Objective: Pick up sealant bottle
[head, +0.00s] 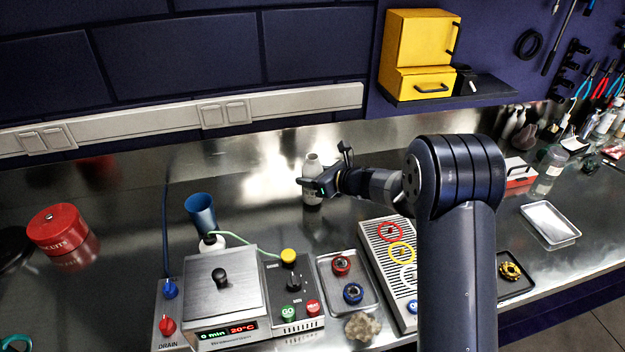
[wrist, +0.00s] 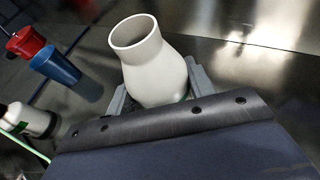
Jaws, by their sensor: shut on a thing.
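The sealant bottle (head: 312,166), as I take it, is a plain off-white bottle with a narrowed neck and open top; no label shows. My gripper (head: 318,184) is shut on it, at the back middle of the bench in the head view. In the wrist view the bottle (wrist: 155,68) rises between the two fingers (wrist: 158,98), with its mouth toward the upper left. Its lower part is hidden behind my gripper's body in that view. I cannot tell whether its base touches the bench.
A blue cup (head: 201,213) and another white bottle (head: 211,242) stand left of my gripper. In front are a lidded steel bath (head: 222,285), a small tray (head: 335,296) and a slotted rack (head: 376,243). A yellow cabinet (head: 418,50) hangs above right. Bench around the held bottle is clear.

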